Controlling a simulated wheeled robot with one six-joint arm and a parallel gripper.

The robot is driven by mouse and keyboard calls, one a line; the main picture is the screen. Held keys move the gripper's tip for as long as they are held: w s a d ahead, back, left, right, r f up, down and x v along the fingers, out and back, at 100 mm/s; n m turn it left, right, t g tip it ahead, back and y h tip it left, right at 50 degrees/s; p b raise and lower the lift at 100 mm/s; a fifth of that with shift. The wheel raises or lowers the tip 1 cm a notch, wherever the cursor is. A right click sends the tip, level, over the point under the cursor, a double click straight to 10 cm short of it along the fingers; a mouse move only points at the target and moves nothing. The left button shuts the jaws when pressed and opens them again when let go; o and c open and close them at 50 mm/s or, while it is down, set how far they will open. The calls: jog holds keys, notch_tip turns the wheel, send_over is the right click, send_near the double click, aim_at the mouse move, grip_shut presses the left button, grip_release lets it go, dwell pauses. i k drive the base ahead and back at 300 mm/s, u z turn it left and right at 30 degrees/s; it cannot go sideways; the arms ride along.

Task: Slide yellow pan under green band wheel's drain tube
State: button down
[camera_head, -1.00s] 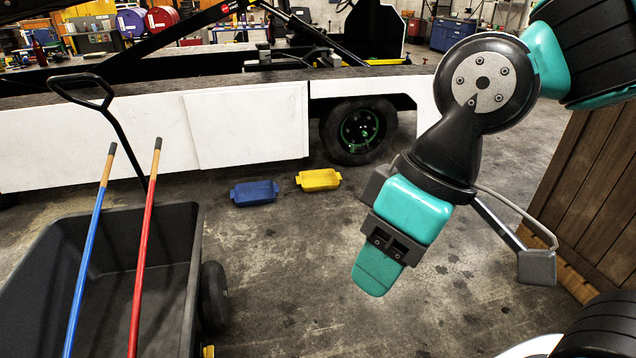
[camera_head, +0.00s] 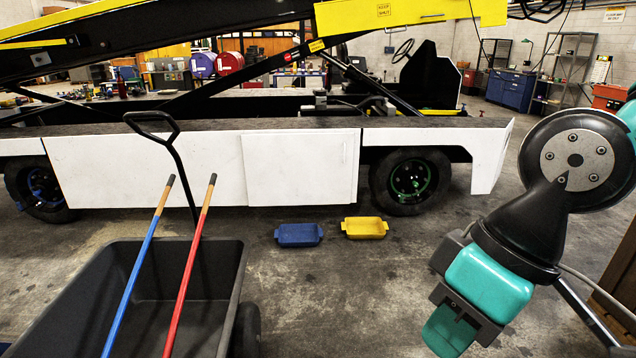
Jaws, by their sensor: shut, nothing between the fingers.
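The yellow pan (camera_head: 364,228) lies on the floor in front of the loader's white side panel, left of the wheel with the green band (camera_head: 411,180). A drain tube by that wheel is too small or hidden to make out. A blue pan (camera_head: 298,235) sits just left of the yellow pan, with a small gap between them. My gripper (camera_head: 447,332) is shut and empty at the lower right, pointing down, well in front of the pans and touching neither.
A grey cart (camera_head: 150,290) holds a blue-handled tool (camera_head: 140,265) and a red-handled tool (camera_head: 190,265) at the lower left. The wheel with the blue band (camera_head: 42,187) is at the far left. Open floor lies between my arm and the pans. A brown wooden side stands at the right edge.

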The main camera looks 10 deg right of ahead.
aim_at(367, 228)
jog(key=z, duration=0.4)
jog(key=i, duration=1.65)
jog(key=z, duration=0.25)
jog(key=i, duration=2.1)
jog(key=u, duration=1)
jog(key=i, duration=1.35)
jog(key=u, duration=0.6)
